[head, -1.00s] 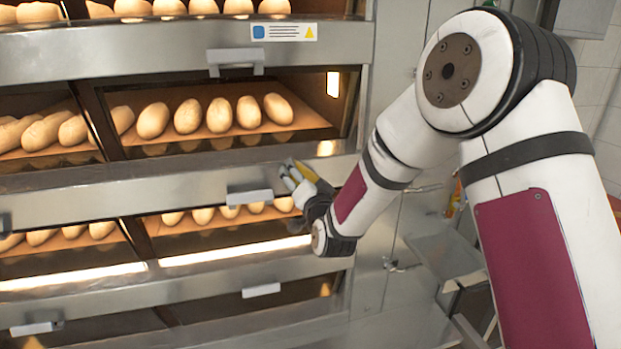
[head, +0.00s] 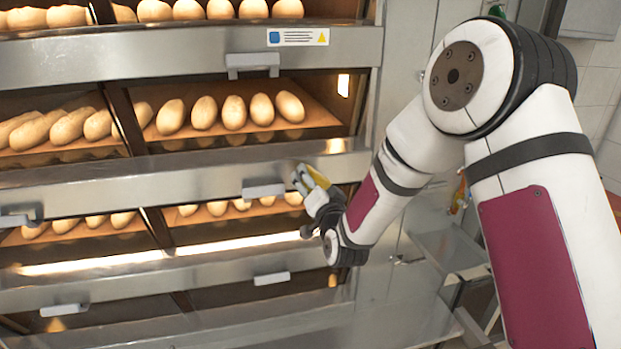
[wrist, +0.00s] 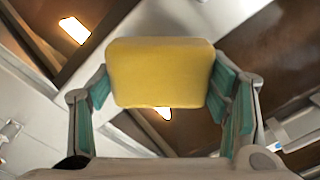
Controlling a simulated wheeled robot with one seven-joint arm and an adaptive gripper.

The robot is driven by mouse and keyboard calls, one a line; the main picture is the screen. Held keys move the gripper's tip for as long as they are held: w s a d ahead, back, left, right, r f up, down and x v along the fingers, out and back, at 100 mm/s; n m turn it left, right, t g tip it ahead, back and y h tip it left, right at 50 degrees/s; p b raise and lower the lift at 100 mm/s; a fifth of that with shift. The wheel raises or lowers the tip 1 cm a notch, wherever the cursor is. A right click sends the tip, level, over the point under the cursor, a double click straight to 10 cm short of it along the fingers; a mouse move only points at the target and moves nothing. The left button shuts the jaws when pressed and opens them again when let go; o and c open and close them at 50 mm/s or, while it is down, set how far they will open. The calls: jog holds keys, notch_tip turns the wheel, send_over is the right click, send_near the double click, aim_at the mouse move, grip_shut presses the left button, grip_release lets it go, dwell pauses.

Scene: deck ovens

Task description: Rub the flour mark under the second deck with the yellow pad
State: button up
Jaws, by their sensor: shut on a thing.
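The yellow pad (wrist: 160,72) fills the upper middle of the wrist view, held between the two teal-lined fingers. In the head view the pad (head: 317,176) is small and partly hidden by the fingers. My gripper (head: 309,181) is shut on it, at the right part of the steel strip (head: 215,172) under the second deck, just right of a handle (head: 263,190). I cannot tell whether the pad touches the strip. I cannot make out the flour mark; the pad and gripper may cover it.
Bread loaves (head: 234,110) lie behind the oven glass above the strip, with more in the deck below. Another handle (head: 253,63) juts out above. A steel shelf (head: 447,247) stands at the right, below my arm.

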jog(key=shift+s+d, duration=0.15)
jog(key=shift+s, duration=0.35)
jog(key=shift+v, duration=1.45)
